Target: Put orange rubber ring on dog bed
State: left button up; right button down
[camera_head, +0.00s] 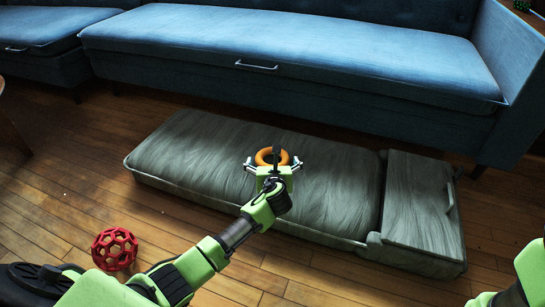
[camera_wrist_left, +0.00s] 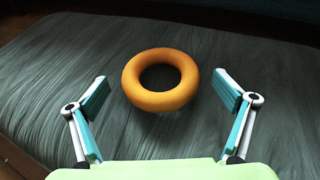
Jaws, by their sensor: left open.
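The orange rubber ring (camera_head: 262,156) shows over the middle of the grey dog bed (camera_head: 190,155), just past my left gripper (camera_head: 273,165). In the left wrist view the ring (camera_wrist_left: 160,101) appears to lie flat on the grey fabric (camera_wrist_left: 260,110); a small gap beneath it cannot be ruled out. The left gripper's fingers (camera_wrist_left: 164,98) are spread wide on either side of the ring, with clear space between each finger and the ring. Part of my right arm shows at the lower right of the head view; its finger state cannot be made out.
A red lattice ball (camera_head: 114,249) sits on the wooden floor at the lower left. A blue sofa (camera_head: 290,50) stands behind the bed. A grey block with a handle (camera_head: 423,205) forms the bed's right end. Floor at the front is partly clear.

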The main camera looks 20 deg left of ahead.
pick_arm(q)
jog(key=p+v, duration=0.2)
jog(key=v, duration=0.2)
jog(key=p+v, duration=0.3)
jog(key=v, duration=0.1)
jog(key=shift+w+a+r, duration=0.1)
jog(key=shift+w+r, duration=0.05)
jog(key=shift+r, duration=0.05)
jog(key=shift+s+d+r+p, duration=0.2)
jog(key=shift+s+p, duration=0.1)
jog(key=shift+s, duration=0.15)
jog(key=shift+s+d+r, duration=0.1)
jog(key=shift+s+d, duration=0.1)
jog(key=shift+s, duration=0.25)
